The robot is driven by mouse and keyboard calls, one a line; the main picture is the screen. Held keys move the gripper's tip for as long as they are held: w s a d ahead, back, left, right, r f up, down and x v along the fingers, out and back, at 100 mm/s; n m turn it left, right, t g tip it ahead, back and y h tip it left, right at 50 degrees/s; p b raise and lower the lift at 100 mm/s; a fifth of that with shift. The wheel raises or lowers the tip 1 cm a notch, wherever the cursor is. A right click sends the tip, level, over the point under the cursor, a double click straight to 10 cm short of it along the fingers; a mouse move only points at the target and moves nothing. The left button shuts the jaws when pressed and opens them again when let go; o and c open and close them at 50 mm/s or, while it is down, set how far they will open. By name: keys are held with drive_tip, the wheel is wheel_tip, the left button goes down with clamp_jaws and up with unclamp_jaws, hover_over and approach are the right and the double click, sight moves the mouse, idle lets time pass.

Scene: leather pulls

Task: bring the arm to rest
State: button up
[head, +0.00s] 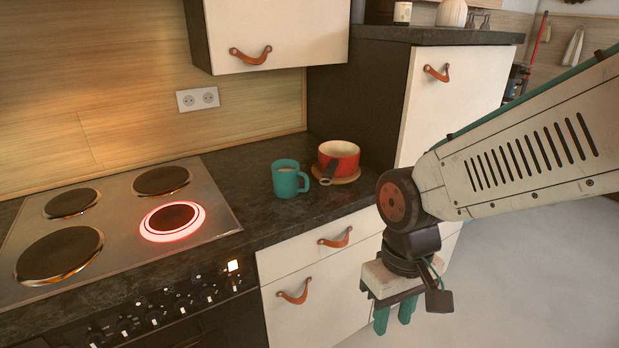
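My gripper (393,322) hangs at the end of my arm in the lower right of the head view, pointing down. Its two teal fingers show a narrow gap between them, with nothing seen held there. It is in front of the white drawers and touches nothing that I can see. My arm reaches in from the right edge, bent at the dark joint above the gripper.
A teal mug (289,180) and a red pan (340,157) on a wooden trivet (346,179) stand on the dark counter (256,209). The hob (115,218) has one ring glowing red. White drawers (318,262) with leather pulls are below. Open floor (545,270) lies at right.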

drive_tip(key=s+d+r+m+t, duration=0.2)
drive_tip(key=s+d+r+m, duration=0.2)
drive_tip(key=d+r, duration=0.8)
drive_tip(key=s+d, duration=0.1)
drive_tip(key=s, duration=0.1)
drive_tip(key=shift+s+d+m+t, duration=0.25)
drive_tip(key=shift+s+m+t, duration=0.05)
drive_tip(key=shift+t, duration=0.1)
